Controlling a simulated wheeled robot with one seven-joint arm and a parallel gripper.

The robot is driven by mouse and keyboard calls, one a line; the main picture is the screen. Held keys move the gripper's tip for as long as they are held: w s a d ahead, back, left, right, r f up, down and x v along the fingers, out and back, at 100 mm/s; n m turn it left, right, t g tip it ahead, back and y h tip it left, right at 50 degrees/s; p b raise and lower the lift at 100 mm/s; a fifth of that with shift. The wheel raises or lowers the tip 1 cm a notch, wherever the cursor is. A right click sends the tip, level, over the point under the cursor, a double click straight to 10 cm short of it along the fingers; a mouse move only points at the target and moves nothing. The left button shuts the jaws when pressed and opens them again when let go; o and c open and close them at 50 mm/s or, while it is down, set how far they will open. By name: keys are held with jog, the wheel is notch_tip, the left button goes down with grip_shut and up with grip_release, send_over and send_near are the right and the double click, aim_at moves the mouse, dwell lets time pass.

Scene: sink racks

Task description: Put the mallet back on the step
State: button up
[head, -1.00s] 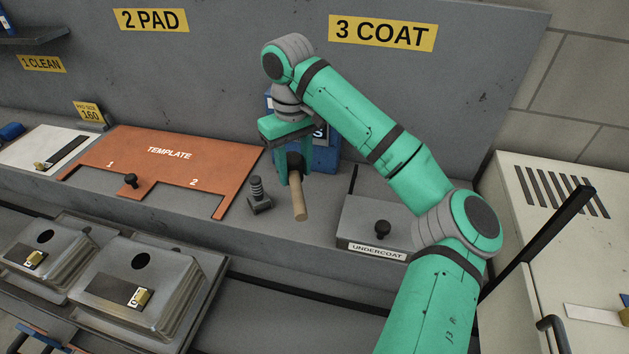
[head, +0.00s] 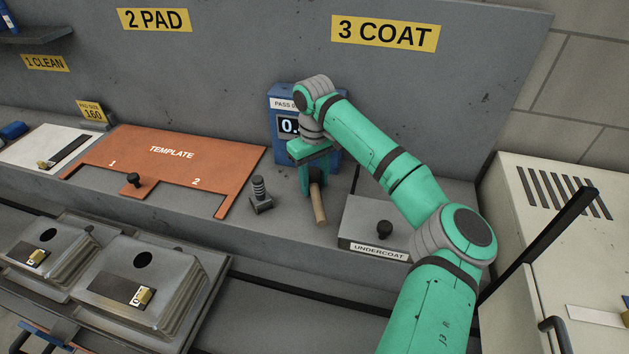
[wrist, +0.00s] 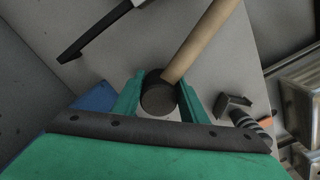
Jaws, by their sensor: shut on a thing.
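The mallet has a dark round head and a pale wooden handle (head: 319,204). My gripper (head: 312,190) is shut on its head, and in the wrist view the head (wrist: 158,98) sits between the two green fingers. The handle (wrist: 203,38) sticks out past the fingers, toward the step's front edge in the head view. The mallet is low over the grey step (head: 287,230), between the black ribbed post and the undercoat box. I cannot tell whether it touches the step.
The black ribbed post (head: 260,193) stands left of my gripper. The undercoat box (head: 370,229) with a black knob is close on the right. A blue display box (head: 283,103) stands behind. The orange template (head: 165,167) lies further left.

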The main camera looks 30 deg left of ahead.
jog(key=shift+f, duration=0.1)
jog(key=o, duration=0.9)
jog(key=shift+o, duration=0.2)
jog(key=r, duration=1.1)
jog(key=shift+w+d+r, duration=0.2)
jog(key=shift+a+r, duration=0.1)
jog(key=shift+r, duration=0.15)
jog(key=shift+s+a+r, duration=0.15)
jog(key=shift+s+a, duration=0.15)
jog(key=shift+w+d, duration=0.1)
jog(key=shift+d, duration=0.1)
